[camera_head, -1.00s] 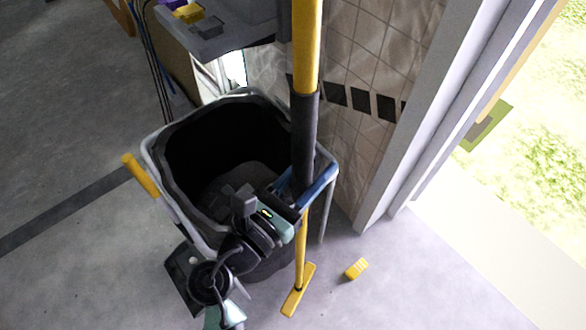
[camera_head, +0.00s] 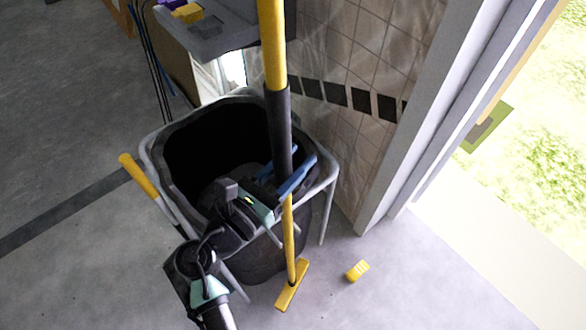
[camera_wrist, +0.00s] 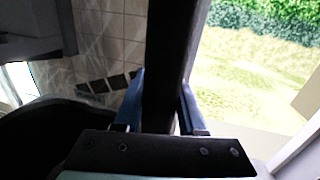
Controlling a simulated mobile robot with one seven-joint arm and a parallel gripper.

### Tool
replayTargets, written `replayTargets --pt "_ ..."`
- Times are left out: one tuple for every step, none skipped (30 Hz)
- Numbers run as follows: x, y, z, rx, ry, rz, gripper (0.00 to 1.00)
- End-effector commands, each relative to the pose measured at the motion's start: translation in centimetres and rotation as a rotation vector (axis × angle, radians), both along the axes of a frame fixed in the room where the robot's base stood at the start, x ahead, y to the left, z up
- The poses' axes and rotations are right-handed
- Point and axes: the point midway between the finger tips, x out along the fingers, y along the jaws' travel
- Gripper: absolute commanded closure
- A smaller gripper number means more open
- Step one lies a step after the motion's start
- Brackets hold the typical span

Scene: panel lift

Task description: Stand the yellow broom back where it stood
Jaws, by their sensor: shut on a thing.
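The yellow broom (camera_head: 274,45) is nearly upright, with a dark grip sleeve partway along its pole and a yellow head (camera_head: 292,285) low down by the floor. I cannot tell whether the head touches the floor. My gripper (camera_head: 287,174) has its blue fingers on either side of the dark sleeve and is shut on it. In the wrist view the sleeve (camera_wrist: 165,75) runs up between the two blue fingers (camera_wrist: 160,112). My arm reaches in from the lower left, in front of the cart.
A cart with a black bag (camera_head: 210,135) and a yellow handle (camera_head: 138,174) stands behind my arm. A small yellow block (camera_head: 357,270) lies on the floor right of the broom head. A tiled wall (camera_head: 345,60), door frame (camera_head: 420,130) and grey shelf (camera_head: 215,35) bound the space.

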Motion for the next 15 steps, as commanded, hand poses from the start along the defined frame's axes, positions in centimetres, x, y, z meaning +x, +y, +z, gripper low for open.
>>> replayTargets --pt "0.0 0.0 -0.8 -0.003 0.001 0.001 1.00" --pt "0.0 0.0 -1.3 -0.001 0.001 0.001 1.00" --pt "0.0 0.1 -2.0 -0.002 0.002 0.001 1.00" --pt "0.0 0.0 -2.4 -0.001 0.001 0.001 1.00" --pt "0.0 0.0 -2.8 -0.003 0.001 0.001 1.00" --pt "0.1 0.1 -3.0 -0.002 -0.001 0.001 1.00" --pt "0.3 0.2 -3.1 -0.001 -0.001 0.001 1.00" --pt "0.3 0.2 -3.2 -0.001 -0.001 0.001 1.00" --pt "0.3 0.3 -3.3 -0.001 -0.001 0.000 1.00" --pt "0.3 0.3 -3.3 0.000 -0.001 0.000 1.00" --pt "0.3 0.2 -3.3 -0.001 -0.002 0.000 1.00" --pt "0.3 0.2 -3.3 -0.001 -0.002 0.000 1.00" --pt "0.3 0.2 -3.3 -0.001 -0.002 0.000 1.00" --pt "0.3 0.2 -3.3 -0.001 -0.002 0.000 1.00" --pt "0.3 0.2 -3.3 -0.001 -0.002 0.000 1.00"
